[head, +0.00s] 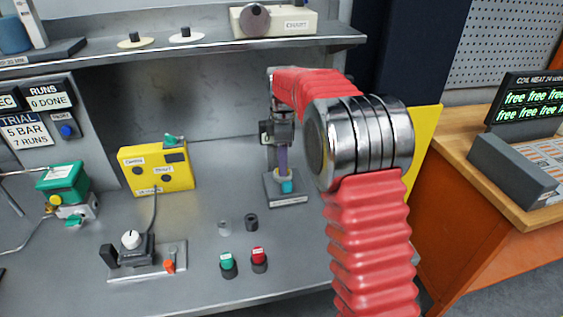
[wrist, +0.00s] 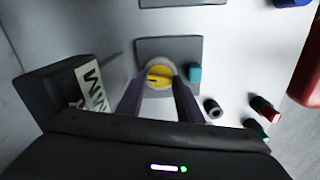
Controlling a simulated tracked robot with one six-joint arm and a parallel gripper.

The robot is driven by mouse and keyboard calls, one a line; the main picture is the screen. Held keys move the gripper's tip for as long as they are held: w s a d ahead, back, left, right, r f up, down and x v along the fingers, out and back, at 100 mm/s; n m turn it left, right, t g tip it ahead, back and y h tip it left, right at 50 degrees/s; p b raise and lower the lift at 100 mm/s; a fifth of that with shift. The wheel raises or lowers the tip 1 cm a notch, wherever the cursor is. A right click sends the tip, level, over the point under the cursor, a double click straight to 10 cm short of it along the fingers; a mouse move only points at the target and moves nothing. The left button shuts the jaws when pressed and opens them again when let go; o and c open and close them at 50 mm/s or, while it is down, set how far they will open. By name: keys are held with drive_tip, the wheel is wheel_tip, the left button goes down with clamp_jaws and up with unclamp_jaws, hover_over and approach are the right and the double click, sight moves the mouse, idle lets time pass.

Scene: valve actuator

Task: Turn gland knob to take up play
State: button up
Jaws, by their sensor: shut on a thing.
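The gland knob (wrist: 159,76), a round yellow knob in a pale collar, sits on a dark grey plate (wrist: 147,47) in the wrist view. A small teal part (wrist: 195,73) stands beside it on the right. My gripper (wrist: 158,88) has its two purple fingers on either side of the knob, shut on it. In the head view my gripper (head: 283,172) points straight down over the plate (head: 290,199), and its fingers mostly hide the knob. The teal part (head: 287,187) also shows there. The label on the plate is too small to read.
A green button (head: 228,264), a red button (head: 259,258) and two small cylinders stand in front of the plate. A yellow box (head: 157,168), a green valve unit (head: 64,184) and a dial block (head: 133,248) are to the left. A shelf (head: 180,53) runs behind.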

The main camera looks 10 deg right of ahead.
drive_tip(key=m, duration=1.3)
drive_tip(key=shift+m, duration=0.3)
drive_tip(key=m, duration=0.3)
drive_tip(key=shift+r+m, duration=0.1)
drive_tip(key=shift+m, duration=0.2)
drive_tip(key=m, duration=0.3)
drive_tip(key=shift+m, duration=0.3)
drive_tip(key=m, duration=0.3)
drive_tip(key=shift+m, duration=0.3)
drive_tip(key=m, duration=0.3)
drive_tip(key=shift+m, duration=2.3)
